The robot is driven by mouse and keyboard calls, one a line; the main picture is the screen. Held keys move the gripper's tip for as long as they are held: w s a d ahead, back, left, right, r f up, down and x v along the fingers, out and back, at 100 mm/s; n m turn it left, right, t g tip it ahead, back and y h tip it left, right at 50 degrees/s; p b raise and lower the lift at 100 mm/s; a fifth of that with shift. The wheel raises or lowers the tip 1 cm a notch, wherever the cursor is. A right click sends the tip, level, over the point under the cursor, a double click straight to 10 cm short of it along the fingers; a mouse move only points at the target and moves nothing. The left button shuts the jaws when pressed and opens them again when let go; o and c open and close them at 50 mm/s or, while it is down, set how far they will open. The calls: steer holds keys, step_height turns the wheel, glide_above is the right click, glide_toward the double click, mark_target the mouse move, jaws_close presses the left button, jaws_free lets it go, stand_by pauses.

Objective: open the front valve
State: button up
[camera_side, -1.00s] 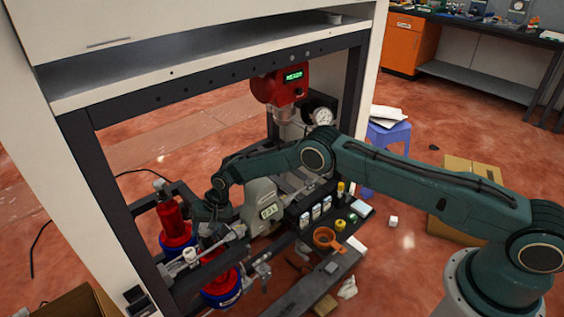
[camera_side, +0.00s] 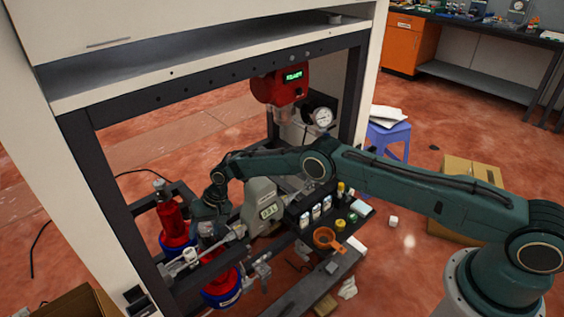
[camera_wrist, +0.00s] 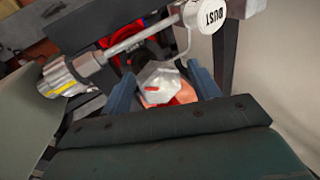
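My gripper (camera_side: 208,214) points down over the top of the front red cylinder (camera_side: 222,281), which has a blue collar. In the wrist view, my gripper (camera_wrist: 163,88) has its two blue-grey fingers spread apart, one on each side of a silver faceted valve knob (camera_wrist: 157,82) with a red mark. The knob lies between the fingers; slim gaps seem to show, but contact cannot be told for sure. In the side view the arm and gripper largely hide the knob. A second red cylinder (camera_side: 171,219) stands behind to the left.
A metal rod with a white "DUST" cap (camera_wrist: 205,16) and a silver fitting (camera_wrist: 62,77) lie close to the fingers. The dark frame post (camera_side: 100,190) stands left.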

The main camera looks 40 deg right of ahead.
steer(key=m+t, duration=0.1)
steer(key=m, duration=0.2)
steer(key=m+t+h, duration=0.1)
steer(key=m, duration=0.2)
steer(key=m+h, duration=0.1)
steer(key=m, duration=0.2)
steer(key=m+t+h, duration=0.1)
steer(key=m, duration=0.2)
steer(key=shift+h, duration=0.3)
